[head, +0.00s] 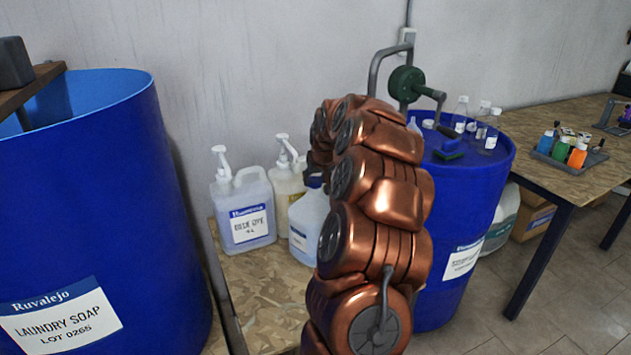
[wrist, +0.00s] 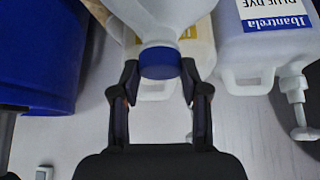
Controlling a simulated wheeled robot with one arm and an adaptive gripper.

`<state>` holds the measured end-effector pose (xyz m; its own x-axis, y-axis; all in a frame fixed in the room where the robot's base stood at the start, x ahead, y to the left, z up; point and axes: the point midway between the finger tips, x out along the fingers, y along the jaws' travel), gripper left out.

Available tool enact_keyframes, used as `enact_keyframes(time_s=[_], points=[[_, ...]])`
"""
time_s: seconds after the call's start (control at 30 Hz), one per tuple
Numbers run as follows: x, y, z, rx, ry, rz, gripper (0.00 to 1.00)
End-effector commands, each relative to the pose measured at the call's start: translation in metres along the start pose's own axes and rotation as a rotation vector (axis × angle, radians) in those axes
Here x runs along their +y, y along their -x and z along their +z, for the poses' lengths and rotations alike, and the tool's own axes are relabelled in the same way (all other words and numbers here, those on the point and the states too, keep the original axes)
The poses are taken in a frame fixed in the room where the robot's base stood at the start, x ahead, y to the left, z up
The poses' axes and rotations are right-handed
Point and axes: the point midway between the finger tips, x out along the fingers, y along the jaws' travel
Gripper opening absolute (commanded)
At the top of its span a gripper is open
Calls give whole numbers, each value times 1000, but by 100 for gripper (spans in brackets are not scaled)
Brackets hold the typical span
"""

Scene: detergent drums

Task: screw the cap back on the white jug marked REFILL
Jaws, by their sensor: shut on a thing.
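A white translucent jug (head: 308,222) stands on the wood-patterned bench, partly hidden behind my arm in the head view. Its label is too covered to read. In the wrist view the jug (wrist: 168,14) fills the top middle, with a blue cap (wrist: 159,63) at its neck. My gripper (wrist: 160,78) is shut on the cap, one finger on each side. The cap meets the neck; I cannot tell whether it is threaded.
A jug marked BLUE DYE (head: 246,210) and a cream pump bottle (head: 286,182) stand close by. A large blue drum (head: 95,210) is at left. Another blue drum (head: 470,200), topped with small bottles and a green hand pump (head: 406,84), is right of my arm.

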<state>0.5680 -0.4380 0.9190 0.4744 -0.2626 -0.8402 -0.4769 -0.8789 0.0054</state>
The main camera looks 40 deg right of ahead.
Motion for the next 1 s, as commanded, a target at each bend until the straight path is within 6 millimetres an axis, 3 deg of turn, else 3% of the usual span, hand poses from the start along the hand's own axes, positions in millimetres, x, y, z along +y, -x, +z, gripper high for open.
enact_keyframes(time_s=[1.0], points=[[-2, -4, 3, -6, -203, 131, 6]])
